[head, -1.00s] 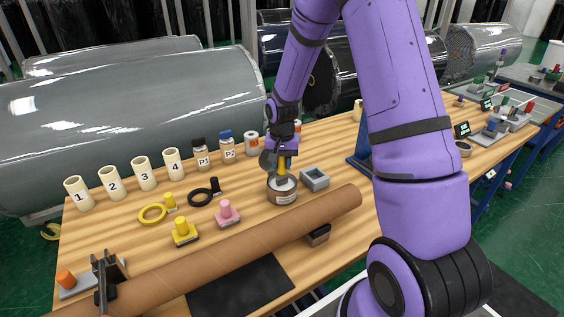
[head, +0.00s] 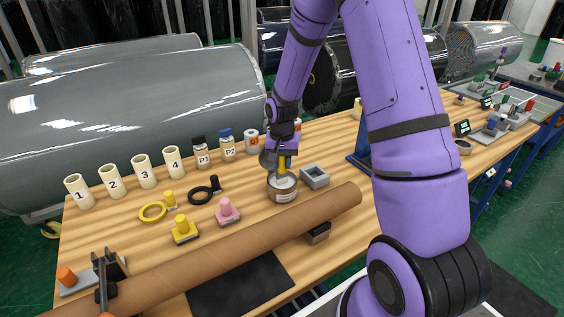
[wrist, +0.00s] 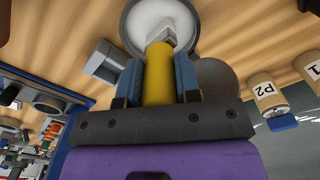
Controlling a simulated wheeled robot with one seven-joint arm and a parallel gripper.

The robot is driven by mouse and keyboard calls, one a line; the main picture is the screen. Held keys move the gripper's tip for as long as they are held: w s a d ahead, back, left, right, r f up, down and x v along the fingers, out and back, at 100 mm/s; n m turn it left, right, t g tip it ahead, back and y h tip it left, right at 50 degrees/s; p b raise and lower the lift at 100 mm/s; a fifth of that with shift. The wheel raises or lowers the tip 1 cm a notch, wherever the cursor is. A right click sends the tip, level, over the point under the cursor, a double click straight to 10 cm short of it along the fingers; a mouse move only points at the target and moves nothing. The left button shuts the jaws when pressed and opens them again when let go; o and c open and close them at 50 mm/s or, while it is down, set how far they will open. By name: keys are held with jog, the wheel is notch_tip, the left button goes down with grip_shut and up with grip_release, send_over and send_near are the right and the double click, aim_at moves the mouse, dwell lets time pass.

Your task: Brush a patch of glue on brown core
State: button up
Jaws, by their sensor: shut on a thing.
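The brown core (head: 250,240) is a long tube lying across the front of the wooden table. My gripper (head: 283,160) is shut on the yellow handle of a brush (wrist: 159,72), behind the core. The brush points down into an open glue tin (head: 283,190). In the wrist view the tin (wrist: 133,43) shows white glue inside, and the brush's pale lower end is over or in it. I cannot tell how deep the bristles sit. No glue patch can be made out on the visible side of the core.
A small grey open box (head: 315,176) stands right of the tin. Yellow (head: 185,230) and pink (head: 228,211) knobbed pieces stand left of it. Numbered cream cylinders (head: 143,171) and bottles (head: 201,153) line the back. A black mat (head: 240,288) lies in front of the core.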

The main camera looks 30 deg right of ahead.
jog(key=shift+f, duration=0.1)
dwell(0.4)
jog(key=shift+r, duration=3.55)
